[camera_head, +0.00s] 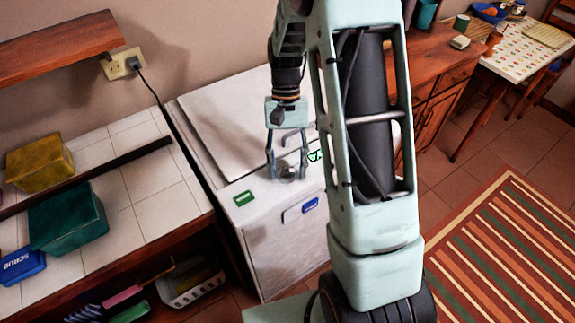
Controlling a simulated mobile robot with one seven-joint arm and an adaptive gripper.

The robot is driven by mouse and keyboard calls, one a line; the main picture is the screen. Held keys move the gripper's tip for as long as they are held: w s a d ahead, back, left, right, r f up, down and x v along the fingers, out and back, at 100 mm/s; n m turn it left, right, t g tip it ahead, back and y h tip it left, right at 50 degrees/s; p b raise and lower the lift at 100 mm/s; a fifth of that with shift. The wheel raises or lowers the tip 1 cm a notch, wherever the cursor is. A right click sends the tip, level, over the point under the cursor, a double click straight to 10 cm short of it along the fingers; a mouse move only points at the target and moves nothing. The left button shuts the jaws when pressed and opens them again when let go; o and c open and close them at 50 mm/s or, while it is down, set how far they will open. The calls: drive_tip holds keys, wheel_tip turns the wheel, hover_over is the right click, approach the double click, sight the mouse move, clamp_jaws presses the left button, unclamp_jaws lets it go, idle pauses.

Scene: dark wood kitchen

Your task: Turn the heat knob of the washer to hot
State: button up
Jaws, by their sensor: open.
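The white washer (235,115) stands against the wall in the middle of the picture, with its lid closed. On its front top strip is a small round grey knob (288,173), partly covered by my gripper's fingers; I cannot read its setting. My gripper (287,172) is open and points down over this strip, with its two fingers on either side of the knob. I cannot tell whether they touch it. A green label (244,198) is left of the knob, and a green-marked sign (315,156) is right of it, partly hidden by my arm.
A tiled counter (128,140) with a yellow box (40,161), a teal box (66,216) and a blue scrub pack (22,267) is at left. A wooden cabinet (440,70) stands right of the washer, behind my arm. A striped rug (510,250) lies on the floor at right.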

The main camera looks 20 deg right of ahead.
drive_tip(key=v, duration=1.2)
drive_tip(key=shift+w, duration=0.1)
